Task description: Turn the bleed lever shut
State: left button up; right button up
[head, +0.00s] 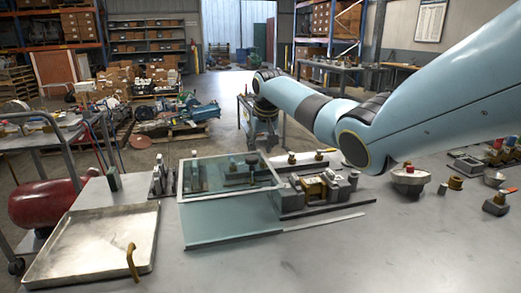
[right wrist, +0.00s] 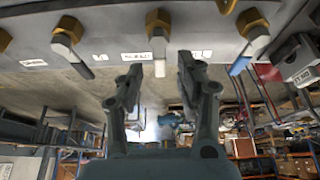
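In the right wrist view, a grey panel (right wrist: 110,35) crosses the top with a row of levers on brass nuts. The middle lever (right wrist: 158,56) is grey and points straight down the picture. A left lever (right wrist: 72,55) slants, and a right lever (right wrist: 240,65) has a blue end. Small white labels sit by them, too small to read surely, so I cannot tell which is the bleed lever. My right gripper (right wrist: 160,75) is open, with the middle lever's end between its fingertips and gaps showing on both sides. My left gripper is not in view.
In the head view, a metal tray (head: 95,245), a glass-topped box (head: 230,205) and a fixture (head: 320,190) stand on the grey table (head: 370,260). Small fittings lie at the right. In the wrist view, a grey labelled block (right wrist: 296,60) is beside the right lever.

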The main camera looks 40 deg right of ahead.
jog(key=shift+f, duration=0.15)
jog(key=shift+c, duration=0.4)
grip_shut()
